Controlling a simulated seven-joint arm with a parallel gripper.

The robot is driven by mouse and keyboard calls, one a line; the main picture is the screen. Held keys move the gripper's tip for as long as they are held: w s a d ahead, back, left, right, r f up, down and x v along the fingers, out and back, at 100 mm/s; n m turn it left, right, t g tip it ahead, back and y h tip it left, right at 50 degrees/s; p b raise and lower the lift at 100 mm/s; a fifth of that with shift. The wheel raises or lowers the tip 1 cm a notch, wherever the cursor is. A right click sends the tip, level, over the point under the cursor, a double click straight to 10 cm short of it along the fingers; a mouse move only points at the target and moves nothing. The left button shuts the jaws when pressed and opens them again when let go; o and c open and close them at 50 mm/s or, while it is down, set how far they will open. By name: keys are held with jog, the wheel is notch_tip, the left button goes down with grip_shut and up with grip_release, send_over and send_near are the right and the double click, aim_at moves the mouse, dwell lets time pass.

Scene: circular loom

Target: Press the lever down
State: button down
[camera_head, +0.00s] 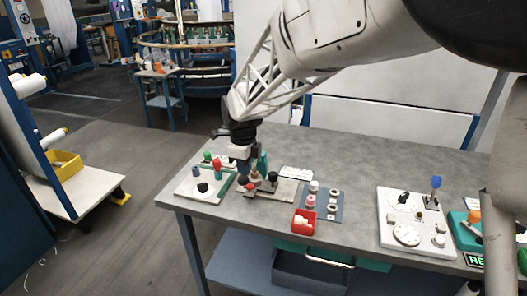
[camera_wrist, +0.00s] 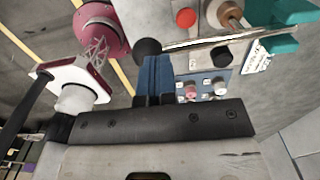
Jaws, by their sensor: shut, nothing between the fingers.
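The lever is a thin metal rod with a black ball knob (camera_wrist: 147,47) at its end in the wrist view. In the head view, what looks like the same black knob (camera_head: 272,177) stands over a beige plate (camera_head: 286,191) near the table's left end. My gripper (camera_head: 243,172) points down over the left side of this plate, close to the knob. In the wrist view, its blue fingers (camera_wrist: 156,70) are together and empty, just beside the knob. I cannot tell whether they touch it. The lever's pivot is hard to make out.
A red button (camera_wrist: 186,17) and a brown knob (camera_wrist: 230,12) are near the rod. A green-edged board (camera_head: 203,188) lies left of the plate. The grey tabletop (camera_head: 360,180) has bare room beyond.

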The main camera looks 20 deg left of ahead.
jog(key=shift+r, duration=2.85)
jog(key=shift+d+r, duration=0.15)
jog(key=shift+d, duration=0.15)
jog(key=s+d+r+n, duration=0.2)
jog(key=s+d+n, duration=0.1)
jog(key=d, duration=0.6)
jog(key=s+d+r+n+t, duration=0.1)
jog(key=s+d+r+n, duration=0.15)
jog(key=d, duration=0.65)
jog(key=s+d+r+n, duration=0.2)
jog(key=s+d+n, duration=0.1)
jog(key=d, duration=0.6)
jog(key=s+d+f+n+t, duration=0.1)
jog(key=s+d+f+n, duration=0.3)
jog(key=s+d+n, duration=0.5)
jog(key=s+d, duration=0.7)
jog(key=s, duration=0.3)
jog(key=shift+s+d+t, duration=0.25)
jog(key=shift+d+t, duration=0.05)
jog(key=shift+d, duration=0.1)
